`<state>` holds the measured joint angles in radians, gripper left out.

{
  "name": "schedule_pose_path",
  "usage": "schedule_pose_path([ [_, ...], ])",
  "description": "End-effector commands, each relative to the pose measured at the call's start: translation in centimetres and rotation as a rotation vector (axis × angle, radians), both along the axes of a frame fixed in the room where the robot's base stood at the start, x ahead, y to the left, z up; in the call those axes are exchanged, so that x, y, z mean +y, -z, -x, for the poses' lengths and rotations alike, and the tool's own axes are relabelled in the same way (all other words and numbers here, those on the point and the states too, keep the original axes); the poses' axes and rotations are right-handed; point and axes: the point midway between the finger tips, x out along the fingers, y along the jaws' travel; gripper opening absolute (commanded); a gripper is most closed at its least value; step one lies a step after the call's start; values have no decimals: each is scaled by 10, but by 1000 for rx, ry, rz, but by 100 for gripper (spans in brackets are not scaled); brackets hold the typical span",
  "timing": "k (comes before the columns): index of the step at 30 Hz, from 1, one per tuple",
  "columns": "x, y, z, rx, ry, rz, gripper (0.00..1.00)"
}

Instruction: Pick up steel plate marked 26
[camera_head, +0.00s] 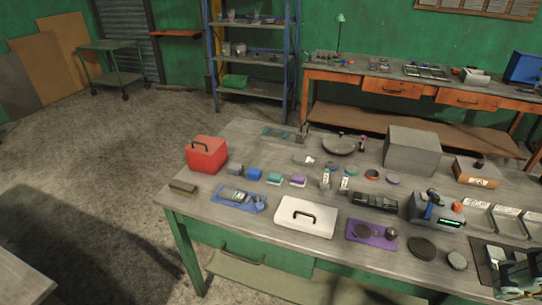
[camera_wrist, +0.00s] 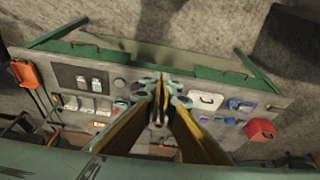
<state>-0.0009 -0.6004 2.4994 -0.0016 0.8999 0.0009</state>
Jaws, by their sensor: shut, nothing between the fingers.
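No number 26 can be read in either view, so I cannot tell which piece is the steel plate marked 26. Two pale plates with dark marks (camera_wrist: 89,83) lie on a dark mat (camera_wrist: 65,74) at the left of the bench in the wrist view. The dark mat (camera_head: 481,246) also shows at the right edge of the head view, partly covered by my gripper (camera_head: 518,283). In the wrist view my gripper (camera_wrist: 162,84) is shut and empty, above the bench and to the right of the mat.
The bench (camera_head: 262,209) is crowded. It holds a red box (camera_head: 206,155), a white case (camera_head: 305,218), a grey box (camera_head: 411,151), a purple mat (camera_head: 371,236) and a dark disc (camera_head: 422,248). Labelled holders (camera_head: 507,211) stand behind the dark mat. Floor lies open at left.

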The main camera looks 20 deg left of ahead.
Motion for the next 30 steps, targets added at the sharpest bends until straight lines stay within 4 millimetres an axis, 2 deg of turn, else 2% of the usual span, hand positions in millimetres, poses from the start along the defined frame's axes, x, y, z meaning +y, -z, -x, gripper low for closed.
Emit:
schedule_pose_path([
  [8, 0, 0, 0, 0, 0, 0, 0],
  [24, 0, 0, 0, 0, 0, 0, 48],
  [30, 0, 0, 0, 0, 0, 0, 48],
])
